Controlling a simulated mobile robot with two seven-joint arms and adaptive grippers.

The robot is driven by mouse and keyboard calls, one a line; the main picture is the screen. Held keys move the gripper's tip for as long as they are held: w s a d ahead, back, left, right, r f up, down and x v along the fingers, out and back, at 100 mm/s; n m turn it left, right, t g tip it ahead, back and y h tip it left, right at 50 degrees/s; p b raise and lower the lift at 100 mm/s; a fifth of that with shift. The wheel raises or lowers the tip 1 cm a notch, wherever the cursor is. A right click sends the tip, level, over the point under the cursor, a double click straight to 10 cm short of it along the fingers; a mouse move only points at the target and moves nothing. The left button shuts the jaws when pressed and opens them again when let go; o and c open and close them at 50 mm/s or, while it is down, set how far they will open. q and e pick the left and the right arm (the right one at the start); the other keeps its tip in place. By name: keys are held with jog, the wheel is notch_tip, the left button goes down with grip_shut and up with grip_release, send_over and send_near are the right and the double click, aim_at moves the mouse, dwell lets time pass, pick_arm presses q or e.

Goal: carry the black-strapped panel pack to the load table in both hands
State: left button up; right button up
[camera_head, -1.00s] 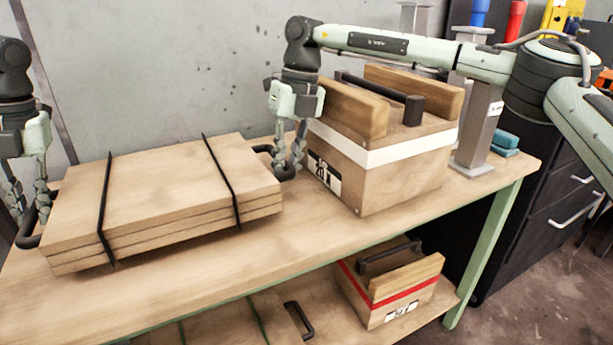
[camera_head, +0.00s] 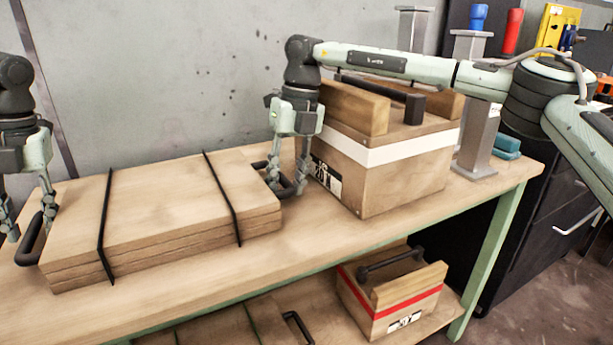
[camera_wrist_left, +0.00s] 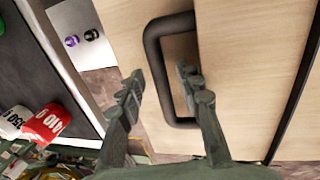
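The black-strapped panel pack (camera_head: 165,205), a flat stack of wooden boards with two black straps, lies flat on the wooden tabletop (camera_head: 330,240) at the left in the head view. Its wood and part of a strap also show in the left wrist view (camera_wrist_left: 240,70). My left gripper (camera_head: 28,218) is at the left black handle (camera_head: 35,240). Its fingers (camera_wrist_left: 160,90) stand apart on either side of the handle bar (camera_wrist_left: 153,60). My right gripper (camera_head: 287,180) is at the right handle (camera_head: 265,166), with its fingers spread around it.
A white-banded wooden box (camera_head: 385,165) stands close to the right of my right gripper. A grey post (camera_head: 475,110) stands behind it. A red-banded box (camera_head: 395,295) sits on the lower shelf. The tabletop's front strip is clear.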

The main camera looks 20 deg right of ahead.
jog(key=shift+r, duration=0.1)
pick_arm(q)
jog(key=v, duration=1.2)
pick_arm(e)
notch_tip(320, 180, up, 12)
jog(key=d, duration=0.2)
jog(key=shift+f, duration=0.2)
jog(key=shift+w+d, duration=0.1)
